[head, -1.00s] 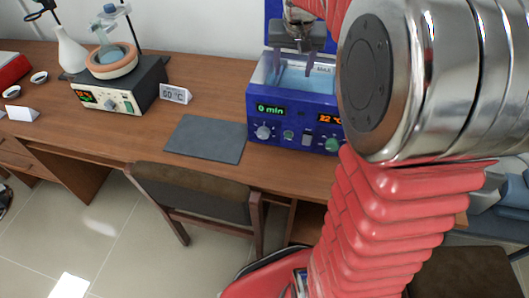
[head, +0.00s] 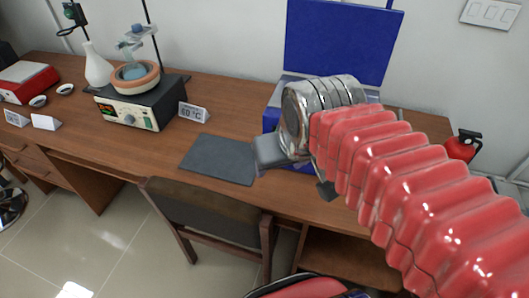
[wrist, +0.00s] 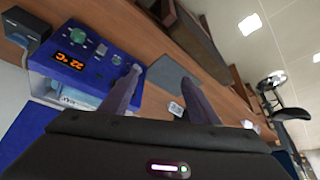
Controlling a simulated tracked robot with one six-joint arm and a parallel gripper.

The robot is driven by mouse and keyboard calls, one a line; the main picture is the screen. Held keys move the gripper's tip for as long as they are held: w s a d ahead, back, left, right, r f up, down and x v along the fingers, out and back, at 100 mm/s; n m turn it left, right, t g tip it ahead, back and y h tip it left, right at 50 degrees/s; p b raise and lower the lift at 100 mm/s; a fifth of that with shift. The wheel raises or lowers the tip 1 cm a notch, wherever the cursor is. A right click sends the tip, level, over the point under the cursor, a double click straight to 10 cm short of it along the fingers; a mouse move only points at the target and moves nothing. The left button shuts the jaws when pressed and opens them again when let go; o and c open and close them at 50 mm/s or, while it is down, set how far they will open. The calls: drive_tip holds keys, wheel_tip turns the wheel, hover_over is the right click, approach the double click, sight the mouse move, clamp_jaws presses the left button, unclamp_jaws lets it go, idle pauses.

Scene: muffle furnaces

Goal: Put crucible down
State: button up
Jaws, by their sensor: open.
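My gripper (wrist: 160,75) is open in the wrist view, and I see nothing held between its two dark fingers. In the head view its grey end (head: 272,151) is in front of the blue box unit (head: 271,118), to the right of the dark grey mat (head: 219,158). The blue unit has its lid (head: 340,42) raised; my arm hides most of its body. The wrist view shows its panel (wrist: 85,55) reading 22 °C.
A black-based heater (head: 128,112) with an orange ring and glassware stands at the left back. A 60 °C card (head: 193,112) is beside it. The mat is bare. A chair (head: 210,215) stands at the desk's front edge. A red extinguisher (head: 462,146) is at the right.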

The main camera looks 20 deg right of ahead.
drive_tip(key=s, duration=0.1)
drive_tip(key=s+a+f, duration=0.1)
drive_tip(key=s, duration=0.1)
drive_tip(key=shift+a+f+n, duration=0.3)
drive_tip(key=shift+n, duration=0.1)
idle(1.0)
